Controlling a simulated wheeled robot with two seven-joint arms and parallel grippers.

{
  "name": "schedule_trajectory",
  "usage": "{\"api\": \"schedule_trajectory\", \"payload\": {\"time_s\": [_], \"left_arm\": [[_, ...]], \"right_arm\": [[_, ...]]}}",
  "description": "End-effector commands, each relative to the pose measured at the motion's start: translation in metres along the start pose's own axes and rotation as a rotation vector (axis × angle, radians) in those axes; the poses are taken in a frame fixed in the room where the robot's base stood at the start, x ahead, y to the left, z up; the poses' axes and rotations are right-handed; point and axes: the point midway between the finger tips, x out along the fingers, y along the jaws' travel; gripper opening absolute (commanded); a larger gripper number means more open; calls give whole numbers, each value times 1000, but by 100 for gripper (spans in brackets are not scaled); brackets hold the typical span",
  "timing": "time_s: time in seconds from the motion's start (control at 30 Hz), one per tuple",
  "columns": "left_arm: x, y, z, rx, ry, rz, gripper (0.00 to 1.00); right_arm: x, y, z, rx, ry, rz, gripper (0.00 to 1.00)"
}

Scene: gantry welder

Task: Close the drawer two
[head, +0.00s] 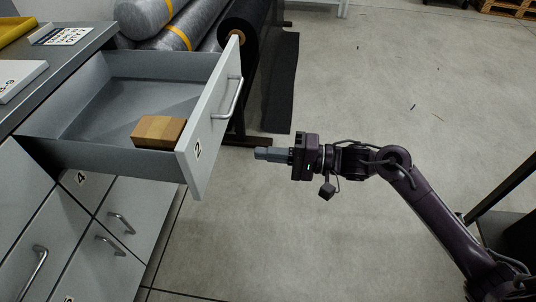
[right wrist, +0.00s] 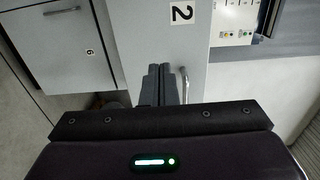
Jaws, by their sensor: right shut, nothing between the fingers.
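Drawer two (head: 207,125) is pulled out of the grey cabinet at the left of the head view. Its front panel carries the number 2 and a silver bar handle (head: 231,98). A wooden block (head: 159,131) lies inside the drawer against the front. My right gripper (head: 258,153) is shut and empty, to the right of the drawer front, its fingers pointing left at the panel with a gap showing in the head view. The drawer front (right wrist: 155,35) with its handle (right wrist: 184,84) also shows ahead of the fingers (right wrist: 157,84) in the right wrist view. My left gripper is out of view.
Below are closed drawers with bar handles (head: 122,223), one labelled 4. Open concrete floor (head: 400,90) spreads to the right.

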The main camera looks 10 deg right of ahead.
Motion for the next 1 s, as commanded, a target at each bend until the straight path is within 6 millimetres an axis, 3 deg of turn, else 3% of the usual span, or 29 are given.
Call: {"api": "schedule_trajectory", "payload": {"time_s": [0.3, 0.5, 1.0], "left_arm": [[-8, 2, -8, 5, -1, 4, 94], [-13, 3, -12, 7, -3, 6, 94], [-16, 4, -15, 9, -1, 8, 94]], "right_arm": [[69, 0, -1, -2, 1, -3, 0], [96, 0, -1, -2, 2, -2, 0], [105, 1, -1, -2, 3, 1, 0]]}}
